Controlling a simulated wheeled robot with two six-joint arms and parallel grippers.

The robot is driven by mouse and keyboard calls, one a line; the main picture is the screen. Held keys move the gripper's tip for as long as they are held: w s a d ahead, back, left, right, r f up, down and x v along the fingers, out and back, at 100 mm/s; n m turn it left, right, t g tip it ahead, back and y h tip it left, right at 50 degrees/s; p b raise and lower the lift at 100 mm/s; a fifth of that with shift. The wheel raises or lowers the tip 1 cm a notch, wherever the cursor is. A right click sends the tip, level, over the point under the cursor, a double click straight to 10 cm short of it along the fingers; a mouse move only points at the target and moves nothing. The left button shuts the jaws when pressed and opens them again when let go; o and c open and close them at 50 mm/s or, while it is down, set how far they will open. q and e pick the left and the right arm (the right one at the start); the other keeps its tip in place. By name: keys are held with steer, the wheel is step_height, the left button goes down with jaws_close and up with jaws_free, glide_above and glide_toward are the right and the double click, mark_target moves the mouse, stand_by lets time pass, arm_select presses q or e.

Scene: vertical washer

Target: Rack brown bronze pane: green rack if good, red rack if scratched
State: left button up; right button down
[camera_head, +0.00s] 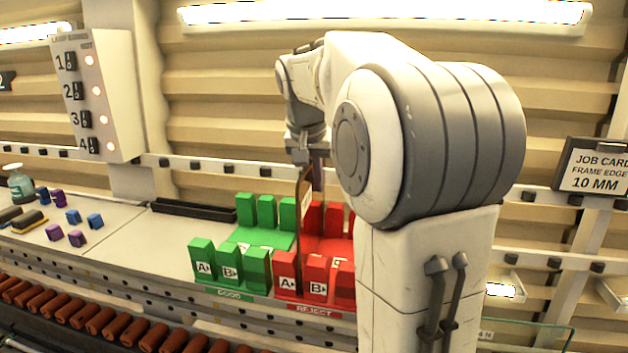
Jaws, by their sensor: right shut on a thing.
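A thin brown pane (300,235) shows nearly edge-on and upright at the red rack. My right gripper (316,178) is shut on its upper part. The pane's lower edge is down near the red posts labelled A and B; I cannot tell whether it rests in the slot between them. The red rack (315,309), marked REJECT, is partly hidden on its right by my right arm. The green rack (230,292), marked GOOD, stands just left of it with no pane visible in it. The pane's faces are too edge-on to judge scratches. My left gripper is out of view.
A panel with numbered switches and lamps (95,95) hangs at the upper left. Small blue and purple blocks (75,216) and a bottle (20,185) sit on the left bench. A brown roller conveyor (100,320) runs along the front. A job card (597,170) hangs at the right.

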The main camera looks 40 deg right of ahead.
steer(key=shift+f, duration=0.2)
stand_by(0.4)
steer(key=c, duration=1)
jaws_free()
steer(key=shift+o, duration=0.4)
steer(key=shift+f, duration=0.1)
steer(key=v, duration=1)
steer(key=shift+s+a+r+b, duration=0.1)
steer(key=shift+r+b, duration=0.15)
steer(key=shift+b, duration=0.1)
